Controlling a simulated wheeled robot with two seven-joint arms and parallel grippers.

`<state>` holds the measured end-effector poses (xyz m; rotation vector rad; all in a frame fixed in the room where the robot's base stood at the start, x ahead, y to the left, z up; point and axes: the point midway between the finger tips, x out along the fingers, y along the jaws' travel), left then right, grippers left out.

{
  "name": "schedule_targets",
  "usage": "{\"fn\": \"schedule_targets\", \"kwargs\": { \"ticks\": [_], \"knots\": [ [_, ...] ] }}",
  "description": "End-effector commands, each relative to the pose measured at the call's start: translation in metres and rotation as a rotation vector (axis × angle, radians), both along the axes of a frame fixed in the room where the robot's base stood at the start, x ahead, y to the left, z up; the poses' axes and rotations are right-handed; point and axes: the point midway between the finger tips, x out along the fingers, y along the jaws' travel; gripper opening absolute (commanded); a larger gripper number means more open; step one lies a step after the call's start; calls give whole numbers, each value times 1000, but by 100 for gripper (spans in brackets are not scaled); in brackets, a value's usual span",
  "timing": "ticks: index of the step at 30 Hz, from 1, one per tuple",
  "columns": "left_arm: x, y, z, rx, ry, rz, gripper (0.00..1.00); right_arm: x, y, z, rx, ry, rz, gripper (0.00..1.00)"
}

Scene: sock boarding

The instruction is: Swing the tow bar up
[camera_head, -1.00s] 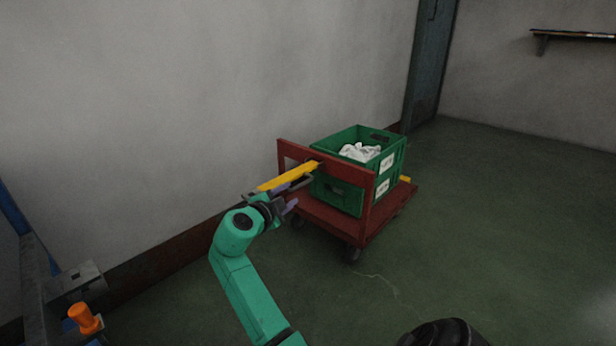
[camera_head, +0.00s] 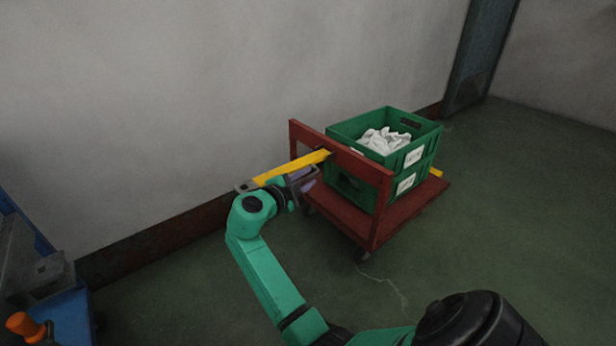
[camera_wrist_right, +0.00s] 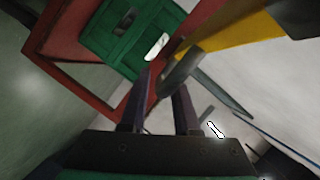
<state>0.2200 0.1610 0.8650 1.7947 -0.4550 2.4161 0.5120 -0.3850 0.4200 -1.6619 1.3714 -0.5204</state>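The yellow tow bar (camera_head: 293,169) runs slantwise beside the red end frame of the cart (camera_head: 376,178), with a grey piece at its near left end. Where it joins the cart is hard to tell. My right gripper (camera_head: 307,180) is just below and beside the bar, partly hidden by its own wrist. In the right wrist view, its two dark fingers (camera_wrist_right: 163,88) stand apart with a gap between them. A grey bar (camera_wrist_right: 180,72) joined to the yellow tow bar (camera_wrist_right: 228,40) lies close by the fingertips; contact is unclear. My left gripper is out of view.
Green crates (camera_head: 345,187) stand stacked on the cart, the upper one holding white cloth (camera_head: 384,141). A grey wall (camera_head: 210,90) runs close behind the bar. Open green floor (camera_head: 500,220) lies right of the cart. A blue stand (camera_head: 68,318) with an orange knob (camera_head: 22,325) is at lower left.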

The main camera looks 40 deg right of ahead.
Motion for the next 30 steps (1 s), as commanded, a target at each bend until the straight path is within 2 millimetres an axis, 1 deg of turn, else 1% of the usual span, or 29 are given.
{"fn": "schedule_targets", "kwargs": {
  "ticks": [1,2,30],
  "knots": [
    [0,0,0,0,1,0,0,0,0,0,0,0,0,6],
    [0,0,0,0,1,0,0,0,0,0,0,0,0,0],
    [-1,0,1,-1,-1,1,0,0,-1,0,0,0,-1,0]
  ]
}}
